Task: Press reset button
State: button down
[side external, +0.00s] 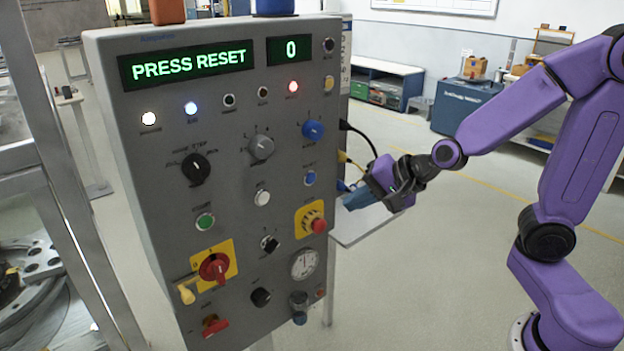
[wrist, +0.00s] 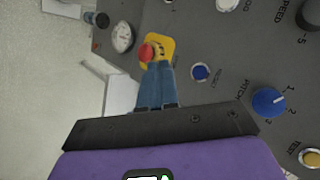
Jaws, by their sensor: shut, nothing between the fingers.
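The grey control panel (side external: 150,265) shows "PRESS RESET" on its green display (side external: 190,64). The reset button is a small blue button (side external: 310,178) on the right part of the panel; in the wrist view the blue button (wrist: 200,72) has a "RESET" label beside it. My gripper (side external: 346,204) is at the panel's right side, with its blue fingers shut and empty. In the wrist view the fingertips (wrist: 157,68) appear just below the red mushroom button, left of the reset button. I cannot tell whether they touch the panel.
A red mushroom button (side external: 319,226) on a yellow plate sits below the reset button. A blue knob (side external: 313,130) is above it and a gauge (side external: 304,264) is lower down. Cables (side external: 360,140) hang by the panel's right edge.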

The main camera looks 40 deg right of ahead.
jog(key=w, duration=0.8)
jog(key=shift+w, duration=0.35)
jog(key=shift+w, duration=0.2)
dwell(2.1)
jog(key=shift+w, duration=0.25)
jog(key=shift+w, duration=0.4)
dwell(0.6)
jog(key=shift+s, duration=0.85)
jog(key=shift+s, duration=2.5)
